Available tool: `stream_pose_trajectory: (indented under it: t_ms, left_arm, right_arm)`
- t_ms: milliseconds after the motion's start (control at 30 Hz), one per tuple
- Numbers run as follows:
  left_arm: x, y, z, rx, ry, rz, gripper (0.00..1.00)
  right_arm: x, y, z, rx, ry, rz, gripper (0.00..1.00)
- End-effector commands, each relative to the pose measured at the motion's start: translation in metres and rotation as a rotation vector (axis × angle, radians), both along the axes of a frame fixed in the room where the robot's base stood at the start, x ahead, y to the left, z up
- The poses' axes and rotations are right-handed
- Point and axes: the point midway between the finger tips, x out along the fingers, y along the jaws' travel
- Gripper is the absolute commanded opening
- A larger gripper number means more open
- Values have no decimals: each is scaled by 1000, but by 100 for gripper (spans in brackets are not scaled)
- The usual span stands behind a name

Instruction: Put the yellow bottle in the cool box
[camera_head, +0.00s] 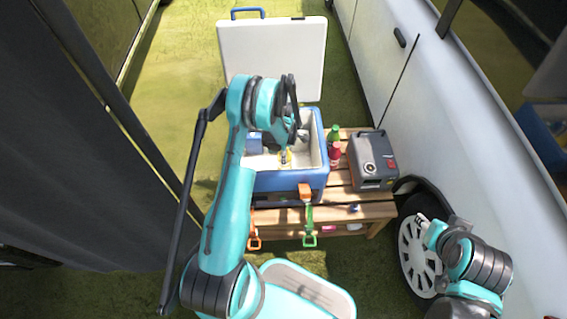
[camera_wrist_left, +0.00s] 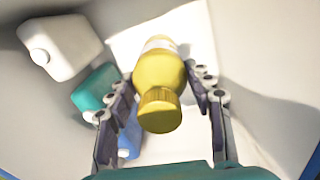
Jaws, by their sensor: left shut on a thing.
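The yellow bottle (camera_wrist_left: 158,75) is between the two fingers of my left gripper (camera_wrist_left: 162,85), which is shut on it, with its ribbed cap toward the wrist camera. In the head view a little of the yellow bottle (camera_head: 284,157) shows below my left gripper (camera_head: 288,145), over the inside of the blue cool box (camera_head: 290,184). The cool box is open, with a white interior and its white lid (camera_head: 272,60) raised behind. I cannot tell whether the bottle touches the box floor. My right gripper (camera_head: 425,222) is at the lower right, away from the box.
In the wrist view a white container (camera_wrist_left: 62,45), a teal item (camera_wrist_left: 95,88) and a blue item (camera_wrist_left: 130,138) lie beside the bottle. A grey device (camera_head: 372,160) and red and green bottles (camera_head: 335,145) stand right of the box on the wooden table (camera_head: 350,212).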

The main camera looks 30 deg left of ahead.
Motion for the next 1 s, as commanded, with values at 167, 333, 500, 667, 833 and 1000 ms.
stream_pose_trajectory:
  t_ms: [167,333,500,667,833,1000]
  left_arm:
    - [0,0,-19,0,0,-1,5]
    - [0,0,-43,0,0,-1,5]
    - [0,0,-42,0,0,-2,5]
    - [0,0,-44,0,0,-2,5]
    - [0,0,-45,0,0,-2,72]
    - [0,0,-45,0,0,-2,72]
  right_arm:
    - [0,0,-9,0,0,0,40]
    - [0,0,-19,0,0,0,40]
    - [0,0,-18,0,0,0,40]
    - [0,0,-18,0,0,0,40]
    - [0,0,-18,0,0,0,40]
    - [0,0,-18,0,0,0,40]
